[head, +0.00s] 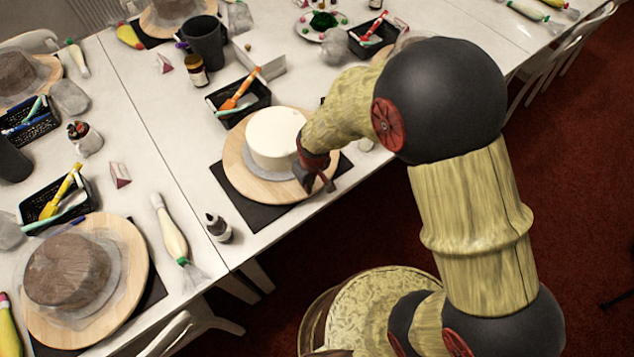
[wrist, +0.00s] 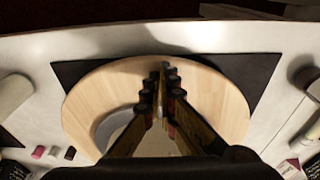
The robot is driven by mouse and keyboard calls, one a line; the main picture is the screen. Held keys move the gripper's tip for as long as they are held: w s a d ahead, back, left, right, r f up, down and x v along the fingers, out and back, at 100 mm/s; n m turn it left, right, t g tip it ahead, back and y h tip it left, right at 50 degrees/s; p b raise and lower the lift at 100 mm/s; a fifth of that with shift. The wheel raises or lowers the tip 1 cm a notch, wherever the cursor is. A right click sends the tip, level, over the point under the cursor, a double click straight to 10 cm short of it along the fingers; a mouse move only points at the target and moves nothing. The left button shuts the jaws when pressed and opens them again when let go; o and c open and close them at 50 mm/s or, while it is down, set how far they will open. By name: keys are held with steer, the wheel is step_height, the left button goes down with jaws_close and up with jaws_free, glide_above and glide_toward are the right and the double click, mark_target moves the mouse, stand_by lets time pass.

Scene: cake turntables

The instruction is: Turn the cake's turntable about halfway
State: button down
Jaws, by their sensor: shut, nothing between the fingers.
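The white cake (head: 273,138) stands on a round wooden turntable (head: 240,172), which lies on a dark square mat (head: 247,212) near the table's edge. My gripper (head: 325,187) is at the right front edge of this turntable, beside the cake. In the wrist view my gripper (wrist: 166,75) is shut and empty, its fingers over the turntable (wrist: 222,95) near the rim. I cannot tell whether the fingertips touch the wood. The cake is mostly hidden behind my fingers in the wrist view.
A small dark bottle (head: 217,227) stands left of the mat. A black basket (head: 238,103) with an orange tool is behind the turntable. A brown wrapped cake (head: 67,270) sits on another turntable (head: 135,262) at left. A piping bag (head: 172,232) lies between them.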

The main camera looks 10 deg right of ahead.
mark_target(327, 171)
steer(key=shift+w+d, duration=0.25)
steer(key=shift+d, duration=0.3)
steer(key=shift+w+d, duration=0.2)
steer(key=shift+d, duration=0.3)
steer(key=w+d, duration=0.2)
steer(key=w+d+b, duration=0.1)
steer(key=w+d, duration=0.1)
steer(key=shift+w+d, duration=0.2)
steer(key=shift+d, duration=0.1)
steer(key=shift+r+p, duration=0.95)
steer(key=shift+r, duration=0.55)
steer(key=shift+f, duration=0.1)
steer(key=shift+a, duration=0.1)
